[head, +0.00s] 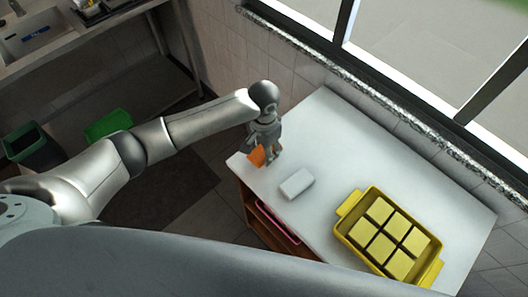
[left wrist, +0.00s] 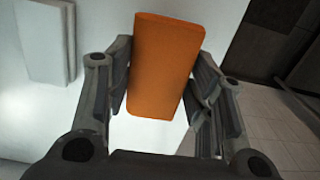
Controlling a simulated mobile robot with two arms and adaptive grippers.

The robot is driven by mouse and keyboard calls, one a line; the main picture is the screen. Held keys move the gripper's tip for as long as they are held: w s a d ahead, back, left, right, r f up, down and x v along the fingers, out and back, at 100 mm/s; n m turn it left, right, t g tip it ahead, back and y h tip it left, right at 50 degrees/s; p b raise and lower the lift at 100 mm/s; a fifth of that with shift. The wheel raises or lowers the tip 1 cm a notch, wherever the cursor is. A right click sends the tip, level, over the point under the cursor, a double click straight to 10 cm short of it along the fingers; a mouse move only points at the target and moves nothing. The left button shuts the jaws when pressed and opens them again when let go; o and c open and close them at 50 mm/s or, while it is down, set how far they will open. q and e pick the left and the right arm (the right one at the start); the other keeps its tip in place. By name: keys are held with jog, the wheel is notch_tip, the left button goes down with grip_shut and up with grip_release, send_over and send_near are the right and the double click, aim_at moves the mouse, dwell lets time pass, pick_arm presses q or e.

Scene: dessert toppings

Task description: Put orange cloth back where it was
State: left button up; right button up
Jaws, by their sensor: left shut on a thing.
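The orange cloth (head: 257,156) is a flat, block-like orange piece at the left corner of the white table (head: 335,150). My left gripper (head: 266,152) is above that corner and shut on the cloth. In the left wrist view the cloth (left wrist: 163,65) stands between the two fingers of my left gripper (left wrist: 160,85). I cannot tell whether the cloth touches the tabletop. My right gripper is not in view.
A white block (head: 296,184) lies on the table to the right of the gripper, also in the left wrist view (left wrist: 45,40). A yellow tray (head: 345,226) with several pale yellow squares stands at the right. Between them the tabletop is bare. Windows line the back wall.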

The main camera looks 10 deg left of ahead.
pick_arm(q)
notch_tip(320, 180, down, 3)
jog(key=shift+w, duration=0.1)
jog(key=shift+f, duration=0.15)
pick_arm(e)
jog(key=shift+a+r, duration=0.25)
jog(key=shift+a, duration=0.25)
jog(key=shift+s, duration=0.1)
pick_arm(q)
jog(key=shift+f, duration=0.2)
jog(key=o, duration=1)
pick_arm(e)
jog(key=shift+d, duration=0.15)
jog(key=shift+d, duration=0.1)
pick_arm(q)
jog(key=shift+r, duration=0.15)
